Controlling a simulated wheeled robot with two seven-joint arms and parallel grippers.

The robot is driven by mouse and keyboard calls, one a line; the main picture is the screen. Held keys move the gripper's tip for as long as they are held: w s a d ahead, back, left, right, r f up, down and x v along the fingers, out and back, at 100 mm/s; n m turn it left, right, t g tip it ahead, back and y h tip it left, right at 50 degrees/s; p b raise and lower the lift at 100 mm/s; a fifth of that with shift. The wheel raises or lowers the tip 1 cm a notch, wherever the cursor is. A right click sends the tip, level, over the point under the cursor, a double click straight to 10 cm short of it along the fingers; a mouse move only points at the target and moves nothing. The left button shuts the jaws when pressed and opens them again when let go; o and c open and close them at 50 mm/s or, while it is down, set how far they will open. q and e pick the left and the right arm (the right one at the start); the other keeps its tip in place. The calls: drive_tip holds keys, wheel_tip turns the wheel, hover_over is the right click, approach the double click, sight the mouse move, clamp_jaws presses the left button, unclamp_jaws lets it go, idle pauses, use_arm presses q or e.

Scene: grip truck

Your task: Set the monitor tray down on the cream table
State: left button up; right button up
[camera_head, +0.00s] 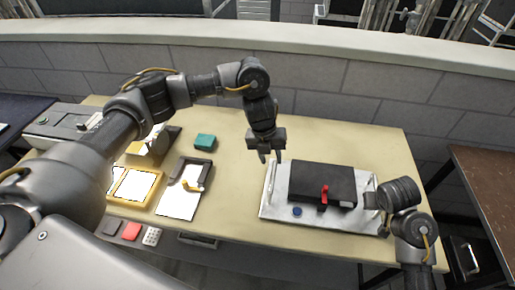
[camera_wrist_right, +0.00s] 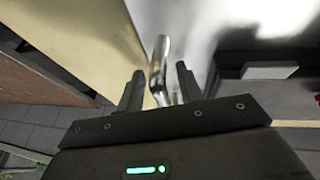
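The monitor tray (camera_head: 285,208) is a pale metal tray with a raised handle at each end. It appears to lie flat on the cream table (camera_head: 232,180), right of the middle. A black monitor (camera_head: 310,180) with a red part lies on it, and a blue knob (camera_head: 297,211) is near its front. My left gripper (camera_head: 270,157) is open just above the left handle, apart from it. My right gripper (camera_wrist_right: 160,85) is open, with the right handle (camera_wrist_right: 158,62) between its fingers and a gap on both sides. In the head view my right wrist hides part of that end.
A brown table (camera_head: 485,185) stands to the right. A brick wall with a pale ledge runs behind. The table is bare behind the tray.

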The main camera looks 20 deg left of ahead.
use_arm(q)
drive_tip(key=r, duration=0.2)
drive_tip(key=a+r, duration=0.1)
drive_tip(key=r, duration=0.2)
drive_tip(key=shift+s+r, duration=0.15)
drive_tip(key=shift+r, duration=0.1)
use_arm(e)
drive_tip(key=v, duration=0.4)
drive_tip(key=shift+a+r, duration=0.1)
drive_tip(key=shift+r, duration=0.2)
drive_tip(key=s+a, duration=0.2)
drive_tip(key=s, duration=1)
drive_tip(key=shift+a, duration=0.4)
drive_tip(key=shift+s+r, duration=0.1)
drive_tip(key=shift+r, duration=0.05)
